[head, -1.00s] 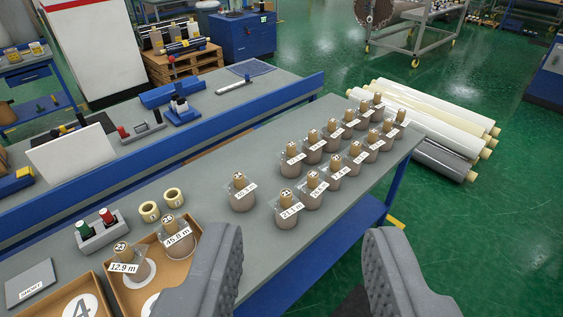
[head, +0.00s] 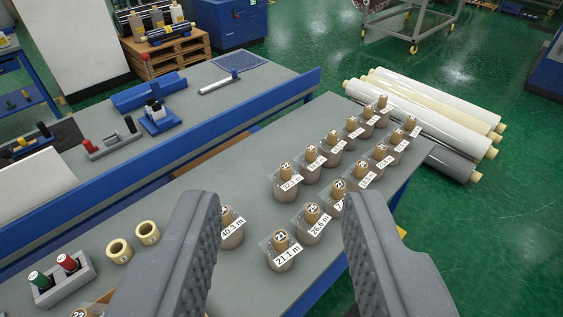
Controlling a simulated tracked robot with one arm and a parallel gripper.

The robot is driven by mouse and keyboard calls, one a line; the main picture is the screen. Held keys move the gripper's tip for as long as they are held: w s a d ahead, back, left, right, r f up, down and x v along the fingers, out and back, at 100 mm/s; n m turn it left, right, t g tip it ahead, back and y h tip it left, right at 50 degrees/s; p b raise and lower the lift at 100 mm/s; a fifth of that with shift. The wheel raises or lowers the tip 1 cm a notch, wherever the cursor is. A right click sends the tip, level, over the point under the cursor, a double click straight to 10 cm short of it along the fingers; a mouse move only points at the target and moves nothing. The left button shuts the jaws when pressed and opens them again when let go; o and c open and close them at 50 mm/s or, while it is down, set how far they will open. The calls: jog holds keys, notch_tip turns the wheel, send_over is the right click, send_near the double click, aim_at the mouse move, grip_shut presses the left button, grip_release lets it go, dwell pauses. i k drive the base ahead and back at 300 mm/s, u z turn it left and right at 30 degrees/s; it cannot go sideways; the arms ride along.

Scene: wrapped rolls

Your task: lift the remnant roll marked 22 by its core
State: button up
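The roll whose core top appears to read 22 (head: 286,188) stands upright on the grey bench, at the near left end of the back row. It is a short grey-brown roll with a tan core, clear wrap and a white length label. My gripper (head: 281,202) is open and empty. Its two grey padded fingers frame the near rolls in the picture, nearer the camera than they are. No contact with a roll shows. A roll labelled 21.1 m (head: 283,262) stands in front, between the fingers in the picture. The left finger partly hides the roll labelled 40.3 m (head: 232,237).
Several similar rolls stand close together in two rows, including one labelled 26.5 m (head: 312,228). Two tan rings (head: 120,251) and a grey holder (head: 62,282) lie left. A blue rail (head: 150,184) edges the bench's back. Large rolls (head: 420,115) lie on the floor beyond.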

aim_at(285, 179)
jog(key=u, duration=0.1)
jog(key=i, duration=0.3)
jog(key=z, duration=2.3)
jog(key=i, duration=1.95)
jog(key=u, duration=2.6)
